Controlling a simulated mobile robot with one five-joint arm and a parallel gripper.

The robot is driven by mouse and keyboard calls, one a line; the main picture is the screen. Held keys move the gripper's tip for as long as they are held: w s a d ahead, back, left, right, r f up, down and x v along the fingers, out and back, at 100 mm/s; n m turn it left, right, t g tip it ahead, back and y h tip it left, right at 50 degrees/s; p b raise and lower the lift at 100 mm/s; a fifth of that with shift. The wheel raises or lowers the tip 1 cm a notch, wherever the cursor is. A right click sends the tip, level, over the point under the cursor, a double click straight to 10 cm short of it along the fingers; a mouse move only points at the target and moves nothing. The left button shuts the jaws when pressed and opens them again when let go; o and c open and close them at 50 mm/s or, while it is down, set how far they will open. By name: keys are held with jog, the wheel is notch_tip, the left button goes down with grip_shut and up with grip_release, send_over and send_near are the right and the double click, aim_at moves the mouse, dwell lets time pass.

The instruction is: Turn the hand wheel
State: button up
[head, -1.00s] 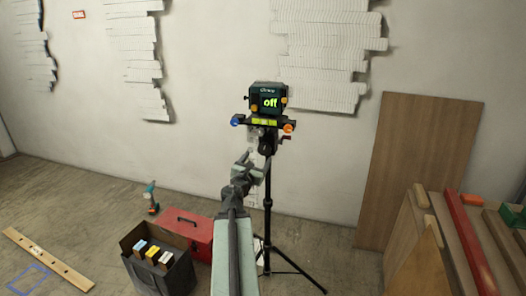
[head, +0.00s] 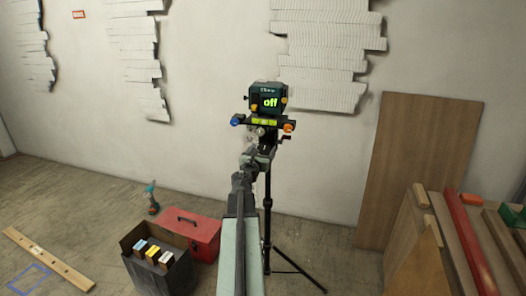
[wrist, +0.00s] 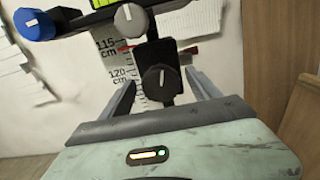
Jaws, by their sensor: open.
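A dark device with a green "off" display (head: 268,102) stands on a black tripod (head: 267,205). Below it are a blue knob (head: 236,122), an orange knob (head: 289,127) and a yellow-green level strip (head: 264,122). In the wrist view a round black knob with a white mark (wrist: 160,82), which looks like the hand wheel, sits on the tripod column. A grey knob (wrist: 130,18) is above it, and the blue knob (wrist: 36,24) at upper left. My gripper (wrist: 162,84) is open, its fingers to either side of the black knob; contact cannot be told. In the head view my gripper (head: 257,157) hides that knob.
A red toolbox (head: 195,235) and a dark box with cartons (head: 165,275) stand at lower left. A wooden panel (head: 415,165) leans on the wall at right, with planks (head: 465,235) before it.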

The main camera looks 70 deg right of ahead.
jog(key=c, duration=1.3)
jog(key=shift+c, duration=0.2)
jog(key=shift+m, duration=0.4)
jog(key=m, duration=0.3)
jog(key=shift+s, duration=0.15)
jog(key=m, duration=0.3)
jog(key=shift+m, duration=0.3)
jog(key=m, duration=0.6)
jog(key=shift+s+f, duration=0.15)
jog(key=shift+m, duration=0.3)
jog(key=o, duration=1.3)
